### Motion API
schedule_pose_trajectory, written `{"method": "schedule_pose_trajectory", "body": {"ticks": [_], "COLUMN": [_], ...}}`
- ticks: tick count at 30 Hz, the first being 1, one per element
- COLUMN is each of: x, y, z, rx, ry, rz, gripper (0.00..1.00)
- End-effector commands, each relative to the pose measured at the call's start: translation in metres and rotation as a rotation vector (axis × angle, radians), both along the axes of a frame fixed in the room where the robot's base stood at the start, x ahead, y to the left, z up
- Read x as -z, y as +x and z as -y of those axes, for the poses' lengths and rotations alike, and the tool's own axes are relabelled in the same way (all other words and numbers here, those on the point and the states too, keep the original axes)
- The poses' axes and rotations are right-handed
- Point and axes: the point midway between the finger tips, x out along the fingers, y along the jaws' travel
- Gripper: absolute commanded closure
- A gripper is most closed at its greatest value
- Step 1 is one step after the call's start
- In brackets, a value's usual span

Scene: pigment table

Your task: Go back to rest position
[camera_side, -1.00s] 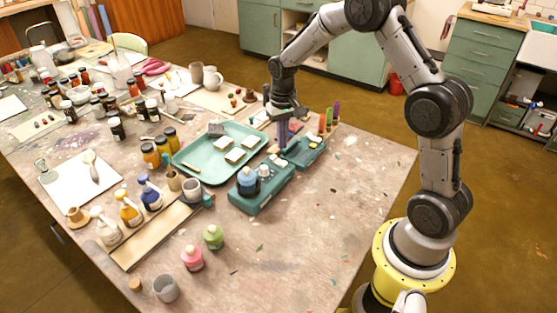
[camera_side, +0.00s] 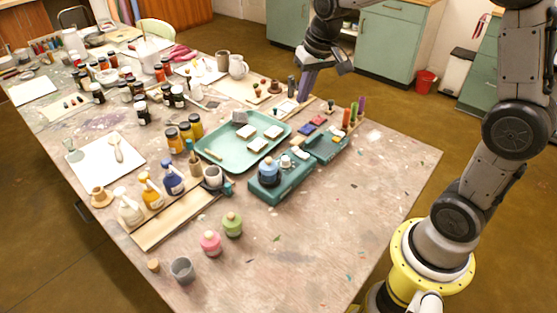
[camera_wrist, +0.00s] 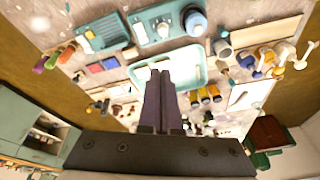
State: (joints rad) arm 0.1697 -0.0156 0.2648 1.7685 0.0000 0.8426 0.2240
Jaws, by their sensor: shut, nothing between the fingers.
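My gripper (camera_side: 303,88) is shut and empty, raised above the back right part of the pigment table, with its fingers pointing down. In the wrist view the two fingers of my gripper (camera_wrist: 160,80) lie close together with nothing between them. Beneath it is the table (camera_side: 320,230). A teal tray (camera_side: 225,162) with pale blocks and a grey block stands to its lower left in the side view. A teal scale-like device (camera_side: 285,187) with a blue jar (camera_side: 269,171) on it stands in front.
Coloured sticks (camera_side: 354,112) stand upright near the right edge, beside red and blue pads (camera_side: 311,124). Spray bottles (camera_side: 150,192), pink and green bottles (camera_side: 211,243) and a grey cup (camera_side: 182,270) stand at the front left. The front right tabletop is clear.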

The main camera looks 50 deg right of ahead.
Motion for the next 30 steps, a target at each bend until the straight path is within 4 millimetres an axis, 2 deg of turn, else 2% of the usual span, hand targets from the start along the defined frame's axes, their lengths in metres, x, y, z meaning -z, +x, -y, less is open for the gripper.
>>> {"method": "schedule_pose_trajectory", "body": {"ticks": [1,3,6,9,14,18,23,30], "x": [-0.021,-0.042,-0.063,-0.075,-0.071,-0.049,-0.025,-0.025], "y": [-0.017,-0.041,-0.078,-0.119,-0.180,-0.220,-0.237,-0.237], "z": [-0.011,-0.023,-0.039,-0.052,-0.065,-0.069,-0.069,-0.069], "rx": [-0.027,-0.064,-0.118,-0.174,-0.263,-0.323,-0.362,-0.371], "ry": [-0.009,-0.020,-0.035,-0.049,-0.072,-0.089,-0.096,-0.099], "rz": [0.042,0.087,0.145,0.199,0.260,0.261,0.202,0.200], "gripper": [1.00,1.00,1.00,1.00,1.00,1.00,1.00,1.00]}}
